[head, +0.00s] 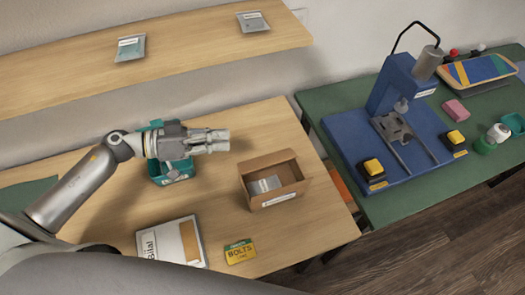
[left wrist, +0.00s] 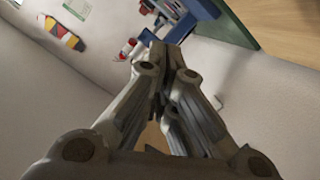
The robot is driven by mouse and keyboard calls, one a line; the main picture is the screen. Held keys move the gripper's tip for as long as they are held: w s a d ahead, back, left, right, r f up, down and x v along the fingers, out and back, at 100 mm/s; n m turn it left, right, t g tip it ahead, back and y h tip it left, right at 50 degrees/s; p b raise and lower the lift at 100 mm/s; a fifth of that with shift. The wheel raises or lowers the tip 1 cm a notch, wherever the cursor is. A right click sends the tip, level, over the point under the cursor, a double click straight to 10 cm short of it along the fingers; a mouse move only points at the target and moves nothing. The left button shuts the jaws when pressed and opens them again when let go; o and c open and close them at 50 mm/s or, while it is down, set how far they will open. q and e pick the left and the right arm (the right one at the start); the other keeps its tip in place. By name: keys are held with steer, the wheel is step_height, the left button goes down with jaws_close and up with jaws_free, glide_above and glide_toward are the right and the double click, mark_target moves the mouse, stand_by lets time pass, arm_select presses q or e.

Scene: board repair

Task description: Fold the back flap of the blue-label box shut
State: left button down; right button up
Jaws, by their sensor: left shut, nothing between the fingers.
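An open cardboard box (head: 290,172) sits on the wooden table, with a silvery packet (head: 265,184) inside. Its back side stands up; I cannot tell how much of that is flap. A small pale label (head: 278,200) is on its front, its colour too small to tell. My left gripper (head: 226,140) is shut and empty, in the air to the left of and behind the box, apart from it. In the left wrist view its fingers (left wrist: 172,50) are closed together, and the box does not show. My right gripper is not in view.
A teal bin (head: 172,179) stands below my left gripper. A white box (head: 160,243) and a yellow-green BOLTS card (head: 240,252) lie in front. A blue press (head: 395,120) stands on the green table to the right. A shelf (head: 185,50) with packets is behind.

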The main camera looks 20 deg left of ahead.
arm_select(q)
steer(key=p, duration=0.1)
glide_above(262, 162)
steer(key=w+a, duration=0.1)
steer(key=w, duration=0.1)
steer(key=shift+s+a+f, duration=0.15)
steer(key=shift+a+f, duration=0.05)
steer(key=shift+f, duration=0.9)
steer(key=shift+s+d+f, duration=0.2)
steer(key=shift+d+f, duration=0.05)
steer(key=shift+f, duration=0.4)
steer(key=shift+s+d+f, duration=0.2)
steer(key=shift+f, duration=0.4)
steer(key=shift+s+d+f, duration=0.15)
steer(key=shift+s+f, duration=0.2)
steer(key=shift+f, duration=0.3)
steer(key=shift+s+p, duration=0.1)
steer(key=shift+p, duration=0.3)
steer(key=shift+s+d+m, duration=0.1)
steer(key=shift+m, duration=0.3)
